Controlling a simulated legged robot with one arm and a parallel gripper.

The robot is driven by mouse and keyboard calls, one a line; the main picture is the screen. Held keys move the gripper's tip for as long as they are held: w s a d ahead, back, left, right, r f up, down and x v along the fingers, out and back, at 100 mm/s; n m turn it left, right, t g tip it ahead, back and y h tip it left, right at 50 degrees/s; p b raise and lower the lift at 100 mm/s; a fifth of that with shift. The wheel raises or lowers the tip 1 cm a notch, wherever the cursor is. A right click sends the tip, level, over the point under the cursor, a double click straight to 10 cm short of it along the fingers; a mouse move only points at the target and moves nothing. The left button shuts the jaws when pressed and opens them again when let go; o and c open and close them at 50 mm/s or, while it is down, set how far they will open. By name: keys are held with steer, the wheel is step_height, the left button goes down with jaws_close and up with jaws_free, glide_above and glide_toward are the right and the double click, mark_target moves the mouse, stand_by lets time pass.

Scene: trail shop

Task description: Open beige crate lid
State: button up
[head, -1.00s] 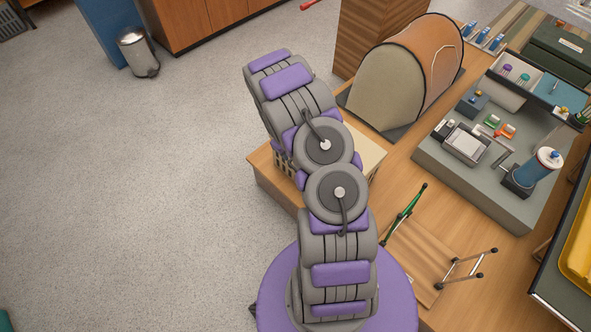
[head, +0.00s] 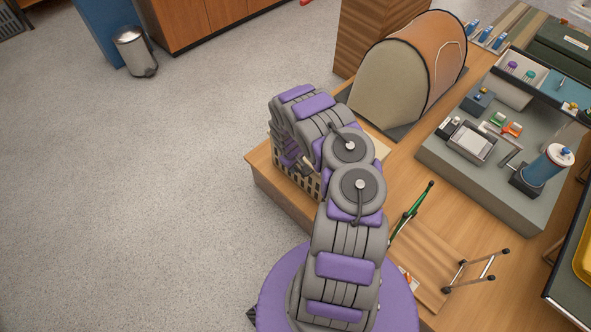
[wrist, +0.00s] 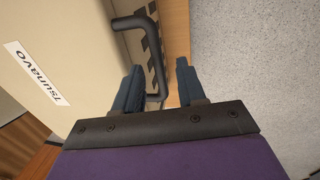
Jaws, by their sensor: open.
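The beige crate (head: 381,149) stands on the wooden counter, mostly hidden behind my arm in the head view; its slatted side (head: 308,182) shows near the counter's edge. In the wrist view its beige lid (wrist: 60,35) fills the upper left, with a white label (wrist: 35,73). A dark bar handle (wrist: 157,60) sticks out from the lid's edge. My gripper (wrist: 158,82) is open, its two blue-grey fingers pointing at the handle. The lower end of the handle lies between the fingers, closer to the left one. I cannot tell whether they touch. The lid looks shut.
A small tent (head: 408,75) stands behind the crate on the counter (head: 268,180). A grey display board (head: 450,160) with small gear is at the right.

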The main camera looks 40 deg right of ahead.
steer(key=shift+d+f, duration=0.55)
steer(key=shift+f, duration=0.25)
steer(key=shift+a+r, duration=0.15)
steer(key=shift+a, duration=0.25)
steer(key=shift+c, duration=1)
steer(key=shift+d, duration=0.2)
jaws_close()
